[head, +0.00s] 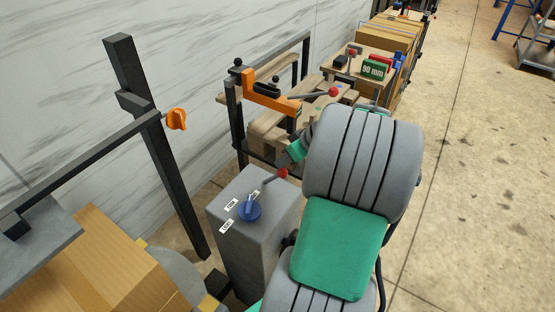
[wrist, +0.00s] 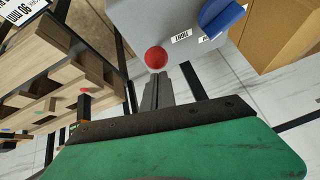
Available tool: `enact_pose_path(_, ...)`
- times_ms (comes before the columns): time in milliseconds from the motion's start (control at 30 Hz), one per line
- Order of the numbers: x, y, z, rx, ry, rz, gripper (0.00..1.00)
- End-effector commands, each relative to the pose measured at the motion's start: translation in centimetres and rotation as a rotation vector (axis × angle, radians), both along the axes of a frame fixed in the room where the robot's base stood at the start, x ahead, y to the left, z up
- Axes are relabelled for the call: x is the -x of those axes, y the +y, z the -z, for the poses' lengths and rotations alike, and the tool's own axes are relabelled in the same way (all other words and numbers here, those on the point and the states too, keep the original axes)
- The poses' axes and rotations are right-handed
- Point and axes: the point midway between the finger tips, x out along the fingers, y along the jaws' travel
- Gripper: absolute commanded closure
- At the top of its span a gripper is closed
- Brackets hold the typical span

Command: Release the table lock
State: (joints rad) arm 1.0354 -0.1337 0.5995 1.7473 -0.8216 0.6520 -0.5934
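A grey pedestal (head: 272,215) stands left of my arm in the head view. The blue knob also shows at the top of the wrist view (wrist: 222,16). My gripper (wrist: 157,78) has its narrow fingers together, pointing at the red ball (wrist: 156,58). The ball sits just beyond the fingertips. I cannot tell whether they touch, and the lever's rod is hidden in the wrist view. Which control is the table lock is not marked legibly.
A black post (head: 160,150) carries an orange knob (head: 176,119) at left. A cardboard box (head: 105,265) lies at lower left.

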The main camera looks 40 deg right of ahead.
Motion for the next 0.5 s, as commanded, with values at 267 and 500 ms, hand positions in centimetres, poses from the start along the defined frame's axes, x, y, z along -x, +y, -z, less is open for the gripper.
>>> enact_pose_path(267,3.2,-1.1,2.9,-0.067,-0.192,0.004,1.0)
enact_pose_path(500,3.9,-1.2,3.0,-0.069,-0.184,0.003,1.0)
